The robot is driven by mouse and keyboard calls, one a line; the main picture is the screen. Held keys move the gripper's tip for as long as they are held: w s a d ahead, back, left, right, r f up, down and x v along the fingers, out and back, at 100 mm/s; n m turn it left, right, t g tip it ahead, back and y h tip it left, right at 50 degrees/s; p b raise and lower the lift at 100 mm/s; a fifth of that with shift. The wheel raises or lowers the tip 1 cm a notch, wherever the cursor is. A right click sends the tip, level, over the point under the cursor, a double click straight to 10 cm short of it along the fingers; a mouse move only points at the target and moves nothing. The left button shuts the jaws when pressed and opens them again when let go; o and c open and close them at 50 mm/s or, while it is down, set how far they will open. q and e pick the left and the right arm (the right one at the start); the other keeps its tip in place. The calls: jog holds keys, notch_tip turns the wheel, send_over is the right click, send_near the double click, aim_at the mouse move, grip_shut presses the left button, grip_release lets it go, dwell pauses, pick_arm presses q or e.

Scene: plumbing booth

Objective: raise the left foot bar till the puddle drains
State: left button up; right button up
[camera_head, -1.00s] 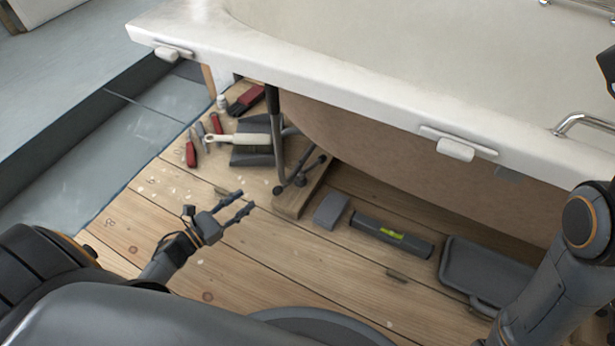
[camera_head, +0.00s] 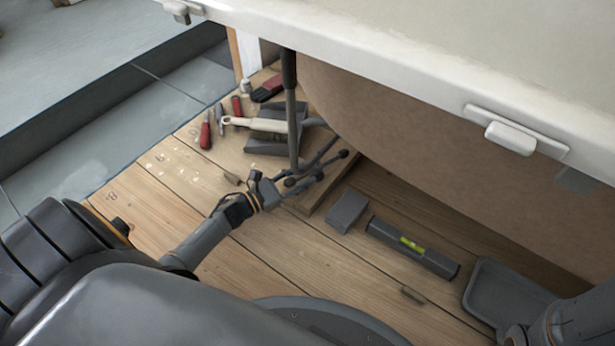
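The dark foot bar (camera_head: 325,164) sits low under the tub, at the foot of a thin upright rod (camera_head: 292,125), with round dark ends. My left gripper (camera_head: 303,177) reaches in from the left and overlaps the bar in the picture. Its fingers blend with the dark bar, so I cannot tell whether they touch it or are closed on it. No puddle can be clearly made out; small pale spots show on the floorboards at the left. My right arm shows at the lower right, but its gripper is outside the picture.
The white tub rim (camera_head: 390,80) overhangs the bar. A grey block (camera_head: 346,210), a spirit level (camera_head: 412,248) and a grey tray (camera_head: 505,296) lie to the right. A brush (camera_head: 262,124), a dustpan and red-handled tools (camera_head: 205,133) lie behind. Bare floorboards lie in front.

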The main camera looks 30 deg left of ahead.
aim_at(318, 167)
pick_arm(q)
jog(key=shift+x, duration=1.1)
grip_shut()
